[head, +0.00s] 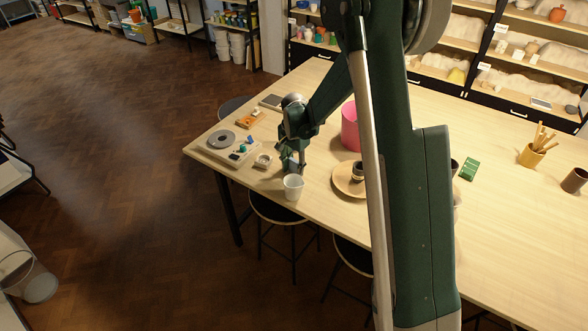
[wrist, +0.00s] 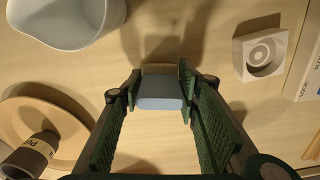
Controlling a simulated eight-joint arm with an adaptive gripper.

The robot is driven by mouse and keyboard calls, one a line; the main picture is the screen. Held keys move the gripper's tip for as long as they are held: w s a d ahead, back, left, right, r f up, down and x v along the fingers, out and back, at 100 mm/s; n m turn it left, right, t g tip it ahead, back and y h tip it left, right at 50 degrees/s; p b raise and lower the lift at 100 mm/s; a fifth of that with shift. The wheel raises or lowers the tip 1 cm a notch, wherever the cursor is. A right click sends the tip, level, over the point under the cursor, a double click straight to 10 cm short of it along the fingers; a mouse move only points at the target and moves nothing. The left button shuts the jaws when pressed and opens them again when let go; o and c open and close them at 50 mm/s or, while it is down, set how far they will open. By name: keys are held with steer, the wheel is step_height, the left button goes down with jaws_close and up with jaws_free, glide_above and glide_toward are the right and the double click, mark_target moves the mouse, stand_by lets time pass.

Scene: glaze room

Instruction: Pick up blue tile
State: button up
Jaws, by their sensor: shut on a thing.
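My gripper (head: 291,166) reaches down over the left part of the wooden table. In the wrist view, the green ridged fingers of my gripper (wrist: 160,86) are closed on both sides of the blue tile (wrist: 161,95). The tile is a small pale blue block with rounded edges, held near the fingertips. In the head view the tile is mostly hidden by the fingers and too small to make out. I cannot tell how far it is above the table.
A white cup (head: 293,188) stands close in front of my gripper. A round wooden plate (head: 341,180) with a dark labelled jar (wrist: 28,154) is to the right. A small white block with a round mark (wrist: 262,52) is nearby. A pink cylinder (head: 349,128) stands behind.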

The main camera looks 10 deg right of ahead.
mark_target(294, 160)
steer(key=shift+r, duration=4.8)
